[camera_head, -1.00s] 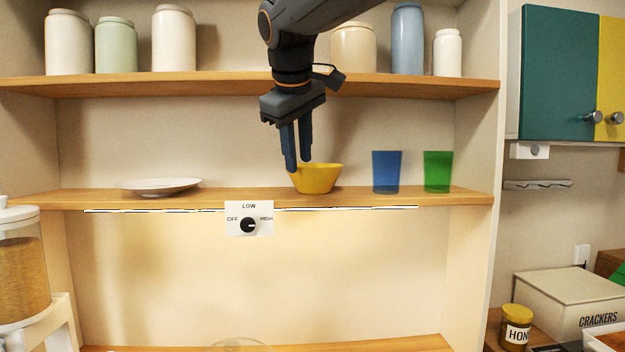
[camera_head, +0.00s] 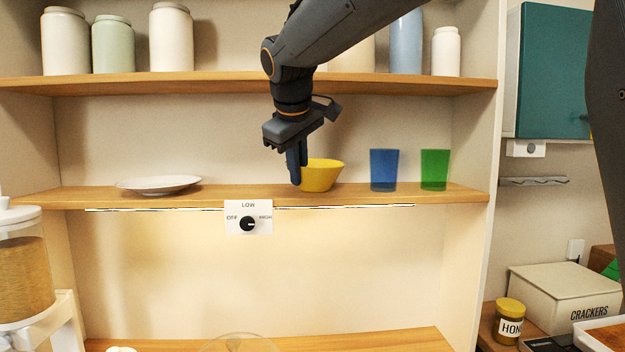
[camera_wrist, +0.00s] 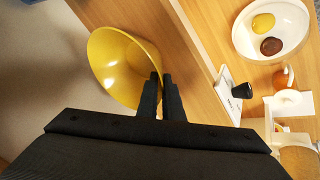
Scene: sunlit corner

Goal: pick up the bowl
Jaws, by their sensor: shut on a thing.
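The yellow bowl (camera_head: 323,176) stands upright on the middle wooden shelf (camera_head: 220,194), right of the control dial. My gripper (camera_head: 298,180) reaches down at the bowl's left side. In the wrist view the bowl (camera_wrist: 112,62) opens toward the camera, and my gripper (camera_wrist: 161,88) is shut on its rim, with one finger inside and one outside. The head view does not show a gap between the bowl and the shelf.
A white plate (camera_head: 158,184) lies left on the same shelf. A blue cup (camera_head: 384,170) and a green cup (camera_head: 434,170) stand to the right. The upper shelf (camera_head: 200,85) with jars is above. A dial panel (camera_head: 238,210) sits on the shelf's front edge.

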